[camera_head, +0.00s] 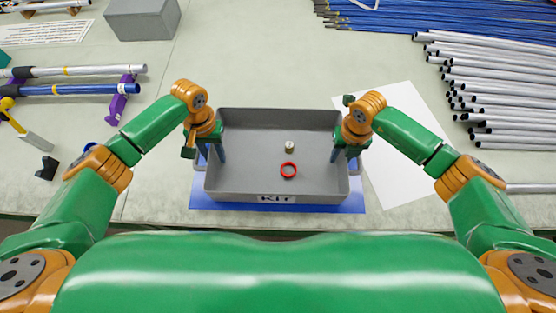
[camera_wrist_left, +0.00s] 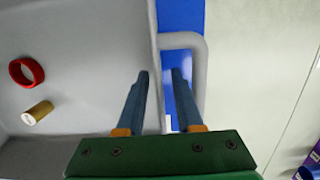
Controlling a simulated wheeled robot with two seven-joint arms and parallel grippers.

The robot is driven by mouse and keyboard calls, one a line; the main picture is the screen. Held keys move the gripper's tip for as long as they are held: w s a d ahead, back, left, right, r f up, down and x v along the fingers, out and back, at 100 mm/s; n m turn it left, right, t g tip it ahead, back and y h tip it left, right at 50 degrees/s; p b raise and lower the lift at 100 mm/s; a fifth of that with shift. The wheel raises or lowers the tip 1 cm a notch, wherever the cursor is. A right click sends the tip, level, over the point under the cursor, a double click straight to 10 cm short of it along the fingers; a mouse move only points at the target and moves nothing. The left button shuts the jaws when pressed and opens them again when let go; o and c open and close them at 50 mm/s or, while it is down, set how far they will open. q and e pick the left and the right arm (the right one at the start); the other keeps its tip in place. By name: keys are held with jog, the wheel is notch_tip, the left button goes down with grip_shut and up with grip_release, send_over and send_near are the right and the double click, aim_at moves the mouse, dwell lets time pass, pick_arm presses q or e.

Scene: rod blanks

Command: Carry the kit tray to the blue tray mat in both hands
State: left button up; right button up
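The grey kit tray (camera_head: 245,187) lies over the blue tray mat (camera_head: 278,208), whose blue shows along its front and sides. Whether the tray touches the mat is hard to tell. A red ring (camera_head: 288,170) and a small tan cylinder (camera_head: 289,147) are inside it. My left gripper (camera_head: 212,153) is at the tray's left wall; in the left wrist view its fingers (camera_wrist_left: 161,75) are apart, one inside the wall, one between the wall and the grey handle (camera_wrist_left: 200,65). My right gripper (camera_head: 345,159) is at the right wall with its fingers apart.
A white sheet (camera_head: 402,175) lies right of the tray. Grey tubes (camera_head: 500,100) and blue rods (camera_head: 440,18) are at the right and back. A grey box (camera_head: 142,18), purple stand (camera_head: 120,100) and hammer (camera_head: 30,138) are on the left.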

pick_arm(q)
jog(key=r, duration=0.4)
jog(key=w+r, duration=0.1)
jog(key=r, duration=0.6)
jog(key=shift+w+r, duration=0.2)
jog(key=shift+r, duration=0.25)
pick_arm(e)
jog(key=shift+w+r, duration=0.1)
jog(key=shift+r, duration=0.25)
notch_tip(320, 180, up, 11)
jog(key=shift+r, duration=0.15)
